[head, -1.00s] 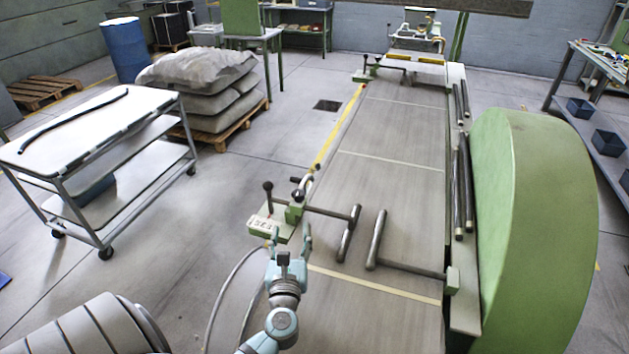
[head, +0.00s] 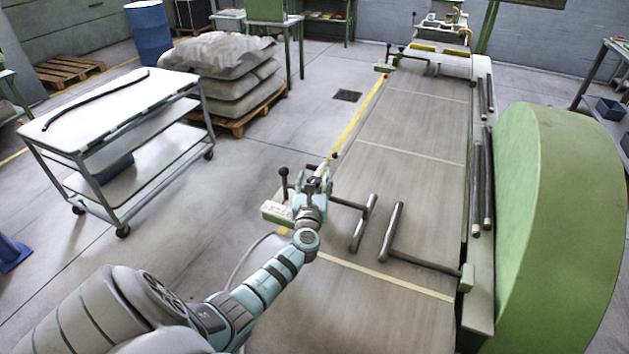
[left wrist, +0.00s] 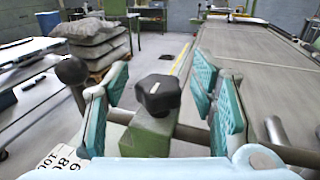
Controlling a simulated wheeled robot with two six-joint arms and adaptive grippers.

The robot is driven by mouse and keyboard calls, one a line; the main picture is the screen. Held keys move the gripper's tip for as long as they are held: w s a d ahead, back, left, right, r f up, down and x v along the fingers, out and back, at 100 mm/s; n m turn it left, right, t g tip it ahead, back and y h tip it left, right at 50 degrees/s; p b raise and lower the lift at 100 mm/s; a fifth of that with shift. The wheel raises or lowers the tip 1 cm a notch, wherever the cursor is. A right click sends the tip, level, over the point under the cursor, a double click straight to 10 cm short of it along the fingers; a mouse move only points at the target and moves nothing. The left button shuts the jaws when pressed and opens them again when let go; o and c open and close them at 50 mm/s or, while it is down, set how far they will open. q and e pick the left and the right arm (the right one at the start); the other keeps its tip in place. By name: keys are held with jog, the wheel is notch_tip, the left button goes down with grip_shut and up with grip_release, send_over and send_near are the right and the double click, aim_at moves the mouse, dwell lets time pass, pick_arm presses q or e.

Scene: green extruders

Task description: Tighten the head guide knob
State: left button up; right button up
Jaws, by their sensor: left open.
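The head guide knob (left wrist: 158,94) is a black lobed knob on top of a green block (left wrist: 147,136), in the left wrist view. My left gripper (left wrist: 160,90) is open, with its teal-padded fingers on the two sides of the knob. I see gaps between the fingers and the knob. In the head view my left gripper (head: 315,176) is over the guide at the bed's left edge and hides the knob. A black ball-ended lever (head: 284,172) stands just left of it and also shows in the left wrist view (left wrist: 71,69). My right gripper is not in view.
Guide bars (head: 363,222) and (head: 391,231) rise over the grey bed (head: 400,130). A large green housing (head: 560,220) stands on the right. A white cart (head: 120,105) and stacked sacks (head: 240,85) are on the left. Floor between cart and bed is clear.

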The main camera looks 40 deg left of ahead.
pick_arm(q)
jog(key=shift+s+r, duration=0.1)
jog(key=shift+s, duration=0.1)
jog(key=shift+c, duration=0.8)
jog(key=c, duration=1)
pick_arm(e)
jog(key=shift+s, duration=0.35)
